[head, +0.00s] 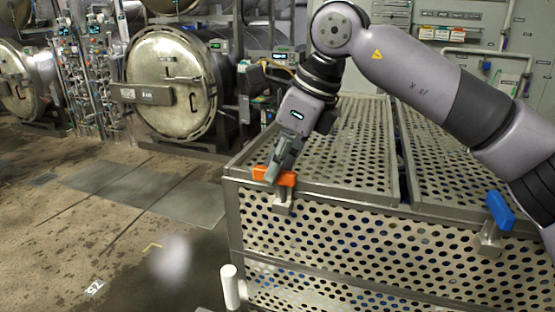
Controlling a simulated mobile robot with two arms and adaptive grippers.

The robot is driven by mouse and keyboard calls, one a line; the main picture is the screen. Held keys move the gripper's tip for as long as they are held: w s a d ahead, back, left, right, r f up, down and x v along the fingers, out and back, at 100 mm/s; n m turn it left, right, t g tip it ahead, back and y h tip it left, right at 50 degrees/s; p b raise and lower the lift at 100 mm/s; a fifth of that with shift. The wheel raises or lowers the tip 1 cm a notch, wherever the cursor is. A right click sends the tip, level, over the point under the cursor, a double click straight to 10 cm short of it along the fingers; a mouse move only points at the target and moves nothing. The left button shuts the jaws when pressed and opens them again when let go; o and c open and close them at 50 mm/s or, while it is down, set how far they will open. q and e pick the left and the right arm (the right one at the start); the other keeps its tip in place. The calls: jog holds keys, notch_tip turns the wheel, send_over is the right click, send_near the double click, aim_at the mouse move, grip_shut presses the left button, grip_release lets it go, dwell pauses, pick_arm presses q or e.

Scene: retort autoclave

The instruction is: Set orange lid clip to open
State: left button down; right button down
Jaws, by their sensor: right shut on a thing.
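The orange lid clip (288,179) sits on the front top edge of a perforated metal crate (335,228), near its left corner, above a small metal bracket. My right gripper (273,176) reaches down from above and is shut on the orange clip at its left part. The fingers hide some of the clip. A blue lid clip (500,210) stands tilted on the same front edge, farther right. My left gripper is not in view.
The crate has perforated lid panels (345,150) on top. A white upright handle (230,287) is at its lower left. A round autoclave door (170,85) stands behind at left. The floor left of the crate is clear.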

jog(key=shift+r, duration=0.1)
dwell(0.5)
jog(key=c, duration=1.6)
grip_release()
jog(key=v, duration=1.2)
